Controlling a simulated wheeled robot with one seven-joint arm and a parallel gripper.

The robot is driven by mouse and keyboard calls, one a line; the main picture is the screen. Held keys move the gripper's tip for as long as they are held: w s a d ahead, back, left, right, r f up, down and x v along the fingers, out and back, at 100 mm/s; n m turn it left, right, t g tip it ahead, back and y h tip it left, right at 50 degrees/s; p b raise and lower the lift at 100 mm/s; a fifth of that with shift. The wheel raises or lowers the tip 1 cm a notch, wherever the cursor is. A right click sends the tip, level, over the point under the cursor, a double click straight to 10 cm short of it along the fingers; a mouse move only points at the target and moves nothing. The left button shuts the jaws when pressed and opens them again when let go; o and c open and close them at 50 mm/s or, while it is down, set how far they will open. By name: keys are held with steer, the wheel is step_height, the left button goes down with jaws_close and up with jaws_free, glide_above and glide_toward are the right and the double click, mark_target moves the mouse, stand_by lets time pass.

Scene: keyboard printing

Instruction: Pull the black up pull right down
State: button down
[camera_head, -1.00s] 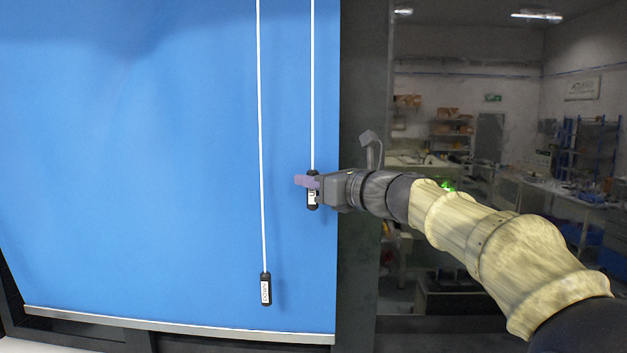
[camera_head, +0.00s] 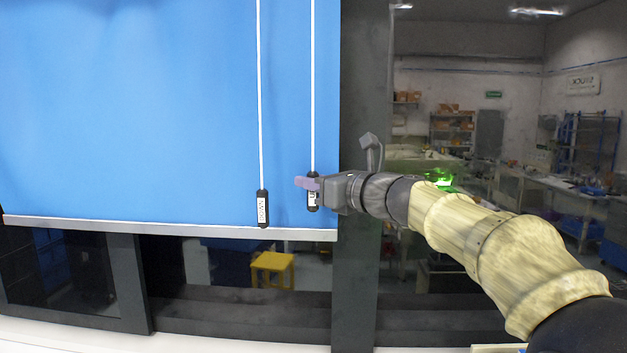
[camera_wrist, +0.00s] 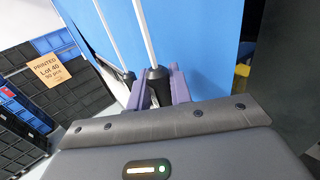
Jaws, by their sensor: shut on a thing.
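A blue roller blind (camera_head: 130,110) hangs at the left in the head view, with a grey bottom bar (camera_head: 170,228). Two white cords hang in front of it, each ending in a black pull with a white label. The left pull (camera_head: 263,208) hangs free just above the bottom bar. My gripper (camera_head: 308,184) is shut on the right pull (camera_head: 313,200), which hangs a little higher. In the wrist view, the black pull (camera_wrist: 156,88) sits between my purple fingers (camera_wrist: 160,92), its cord running up. The gripper hides part of the held pull.
A dark frame post (camera_head: 362,270) stands behind my gripper, right of the blind. Below the blind, a dark window frame and a yellow stool (camera_head: 272,268) show. Black crates (camera_wrist: 70,95) with a "PRINTED Lot 40" sign (camera_wrist: 52,70) stand left in the wrist view.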

step_height(320, 180, down, 25)
steer(key=b, duration=2)
steer(key=shift+b, duration=0.4)
steer(key=c, duration=1.5)
jaws_free()
steer(key=shift+r, duration=0.1)
steer(key=shift+o, duration=1)
steer(key=shift+r, duration=0.15)
steer(key=b+v, duration=0.2)
steer(key=v, duration=1.5)
steer(key=shift+s, duration=0.2)
steer(key=shift+d, duration=0.15)
